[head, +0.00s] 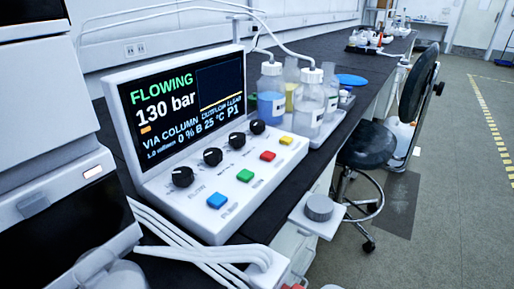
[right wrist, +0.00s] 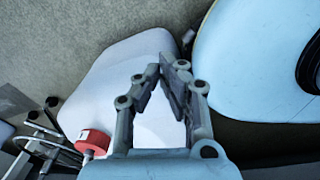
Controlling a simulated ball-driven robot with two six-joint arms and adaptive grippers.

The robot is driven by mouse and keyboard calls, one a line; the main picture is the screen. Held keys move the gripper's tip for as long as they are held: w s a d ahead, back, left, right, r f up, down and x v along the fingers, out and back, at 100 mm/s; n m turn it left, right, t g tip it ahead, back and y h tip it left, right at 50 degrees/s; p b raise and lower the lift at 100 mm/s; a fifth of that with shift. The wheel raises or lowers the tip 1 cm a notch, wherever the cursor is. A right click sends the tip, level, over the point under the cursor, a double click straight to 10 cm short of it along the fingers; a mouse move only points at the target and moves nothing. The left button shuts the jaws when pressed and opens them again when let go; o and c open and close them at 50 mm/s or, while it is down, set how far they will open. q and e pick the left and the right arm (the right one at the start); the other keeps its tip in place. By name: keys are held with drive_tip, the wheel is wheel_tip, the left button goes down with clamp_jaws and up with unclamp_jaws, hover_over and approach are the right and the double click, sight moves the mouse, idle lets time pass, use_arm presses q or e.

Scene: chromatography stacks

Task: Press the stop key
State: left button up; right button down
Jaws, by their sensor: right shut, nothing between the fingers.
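In the head view, a white control unit (head: 190,222) stands on the black bench. Its screen (head: 180,103) reads FLOWING, 130 bar, VIA COLUMN. Its sloped panel carries a row of coloured keys: a blue key (head: 217,201), a green key (head: 245,176), a red key (head: 268,156) and a yellow key (head: 286,140). The labels by the keys are too small to read, so I cannot tell by name which is stop. My right gripper (right wrist: 166,68) shows in the right wrist view with its fingertips together and empty; no key is visible there. My left gripper is not in view.
Several dark knobs (head: 213,156) stand behind the keys. Bottles (head: 271,95) stand in a tray beyond the unit. A grey round knob on a white bracket (head: 319,207) juts from the bench front. A stool (head: 368,147) stands right. A red cylinder (right wrist: 93,141) shows near my right gripper.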

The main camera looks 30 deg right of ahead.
drive_tip(key=w+r+t+p, duration=0.1)
drive_tip(key=w+r+p, duration=0.8)
drive_tip(key=w+r, duration=0.85)
drive_tip(key=w+a+r+n+t+p, duration=0.1)
drive_tip(key=w+r+n+p, duration=0.2)
drive_tip(key=r, duration=0.7)
drive_tip(key=w+r+t+p, duration=0.1)
drive_tip(key=w+r+p, duration=0.25)
drive_tip(key=r, duration=0.65)
drive_tip(key=w+a+r+n+t+p, duration=0.15)
drive_tip(key=w+r, duration=0.25)
drive_tip(key=r, duration=0.5)
use_arm(q)
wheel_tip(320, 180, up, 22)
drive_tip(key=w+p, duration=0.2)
drive_tip(key=p, duration=0.2)
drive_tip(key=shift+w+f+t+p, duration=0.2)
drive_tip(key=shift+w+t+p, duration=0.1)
use_arm(e)
drive_tip(key=w+d+r+n+t, duration=0.1)
drive_tip(key=w+r+n+t, duration=0.1)
drive_tip(key=w+r+n, duration=0.4)
drive_tip(key=w+d+r+n+t, duration=0.2)
drive_tip(key=w+r+n, duration=0.5)
drive_tip(key=w+n, duration=0.7)
drive_tip(key=shift+w+n, duration=0.25)
drive_tip(key=shift+n, duration=0.6)
